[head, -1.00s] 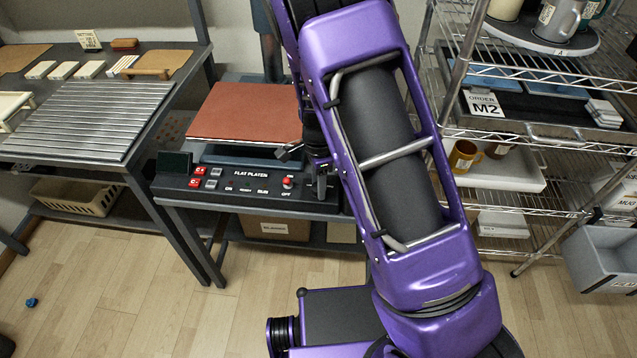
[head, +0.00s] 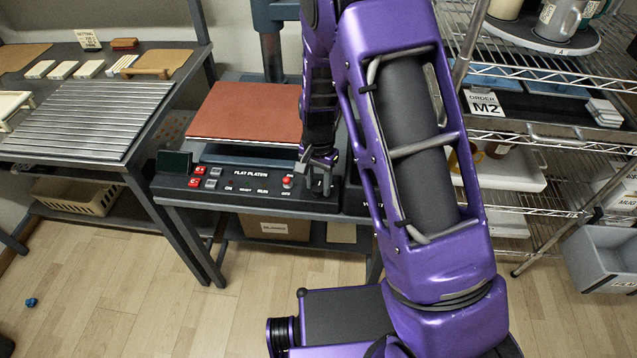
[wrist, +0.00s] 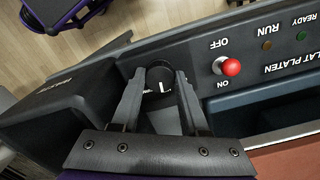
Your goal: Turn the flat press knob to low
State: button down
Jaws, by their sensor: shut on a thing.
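The flat press (head: 245,113) stands on a bench, with a red-brown platen and a dark control panel (head: 245,187) marked FLAT PLATEN. In the wrist view, the knob (wrist: 161,84) is round and black with a short white mark on its face. My gripper (wrist: 159,74) is shut on the knob, one finger on each side of it. In the head view my gripper (head: 319,171) is at the panel's right end and the knob is hidden. No setting labels around the knob are readable, so I cannot tell its setting.
A red-tipped ON/OFF toggle (wrist: 230,67) stands close beside the knob. A dark unit (wrist: 60,115) also sits close by. A slatted table (head: 90,118) is at left, and a wire shelf with mugs (head: 558,25) at right.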

aim_at(319, 187)
jog(key=n, duration=0.5)
jog(key=shift+n, duration=0.3)
jog(key=n, duration=0.5)
jog(key=shift+n, duration=0.4)
jog(key=shift+c, duration=2.1)
grip_release()
jog(key=shift+r, duration=0.1)
notch_tip(319, 187, up, 17)
jog(key=p, duration=0.2)
jog(key=shift+r+p, duration=0.15)
jog(key=shift+p, duration=0.15)
